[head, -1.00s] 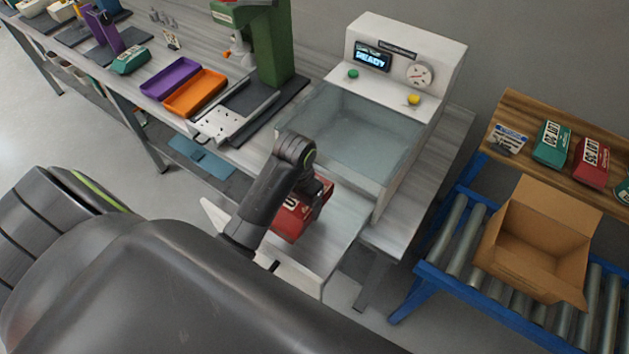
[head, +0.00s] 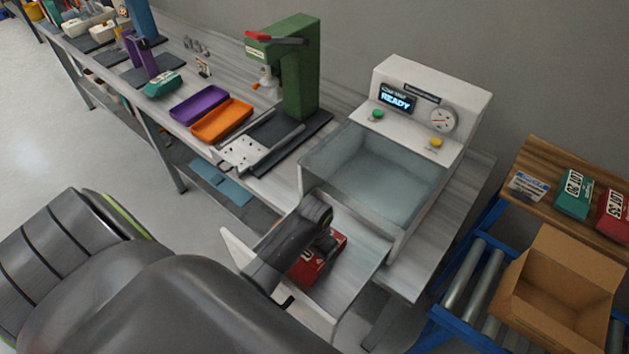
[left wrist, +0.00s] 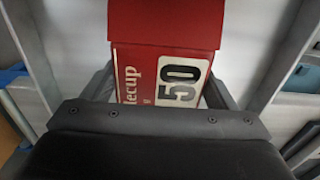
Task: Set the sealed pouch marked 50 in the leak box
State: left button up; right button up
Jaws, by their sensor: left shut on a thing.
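The red pouch marked 50 (left wrist: 165,75) is in my left gripper (left wrist: 160,98), upright with its label facing the wrist camera. In the head view the pouch (head: 318,262) is partly hidden behind my left gripper (head: 325,240). It is at or just above the pale front panel of the leak box; I cannot tell whether it touches. The leak box (head: 437,75) has a clear-walled, empty-looking chamber (head: 372,175) behind the pouch. Its display reads READY. My right gripper is not in view.
A green press (head: 300,75), a purple tray (head: 198,104) and an orange tray (head: 222,120) stand on the bench to the left. An open cardboard box (head: 560,280) sits on a roller conveyor at the right. Green and red pouches lie on a wooden shelf (head: 540,160) behind it.

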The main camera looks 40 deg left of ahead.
pick_arm(q)
jog(key=o, duration=0.8)
jog(key=shift+f, duration=0.1)
jog(key=shift+c, duration=0.2)
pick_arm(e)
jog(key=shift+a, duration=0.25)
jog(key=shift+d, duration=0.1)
